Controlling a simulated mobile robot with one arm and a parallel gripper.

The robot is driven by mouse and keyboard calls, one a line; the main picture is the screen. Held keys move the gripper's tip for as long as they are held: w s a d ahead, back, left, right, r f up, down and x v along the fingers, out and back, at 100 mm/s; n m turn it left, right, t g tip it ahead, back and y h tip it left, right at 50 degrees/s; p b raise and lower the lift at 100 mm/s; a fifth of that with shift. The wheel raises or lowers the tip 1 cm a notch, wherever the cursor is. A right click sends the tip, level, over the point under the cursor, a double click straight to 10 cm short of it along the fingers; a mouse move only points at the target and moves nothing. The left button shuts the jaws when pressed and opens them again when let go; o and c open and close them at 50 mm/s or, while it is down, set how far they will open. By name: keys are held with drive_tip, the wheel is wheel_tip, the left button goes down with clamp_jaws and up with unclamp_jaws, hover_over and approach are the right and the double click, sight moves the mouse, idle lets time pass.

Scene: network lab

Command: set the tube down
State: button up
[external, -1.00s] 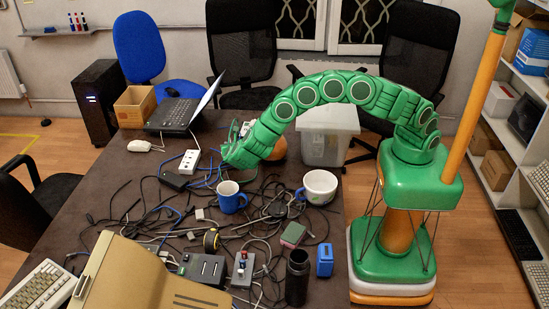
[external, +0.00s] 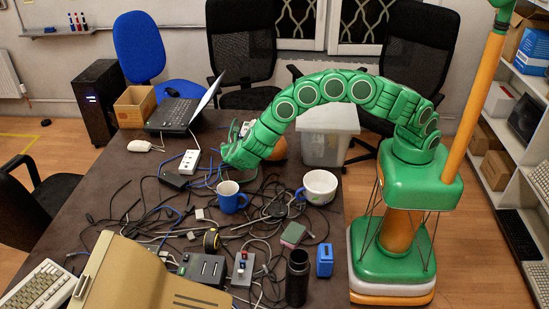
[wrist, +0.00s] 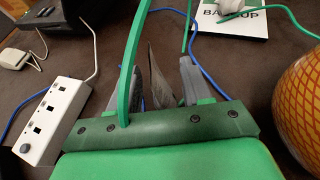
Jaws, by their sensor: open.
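My gripper (wrist: 150,85) shows in the wrist view with its two grey fingers apart. A brown-grey pointed shape (wrist: 158,82) shows between the fingers; I cannot tell what it is or whether it touches them. A thin green strip (wrist: 130,60) runs up past the left finger. I cannot make out a tube for certain in either view. In the external view my gripper (external: 232,163) is low over the table, just behind the blue mug, and its fingertips are partly hidden by my arm.
A white power strip (wrist: 52,120) lies left of my gripper. An orange patterned round object (wrist: 300,105) is close on the right. A card reading BACKUP (wrist: 232,20) lies ahead. The blue mug (external: 230,200), a white mug (external: 319,188) and many tangled cables crowd the table (external: 110,165).

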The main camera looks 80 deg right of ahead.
drive_tip(key=v, duration=1.1)
drive_tip(key=shift+a, duration=0.15)
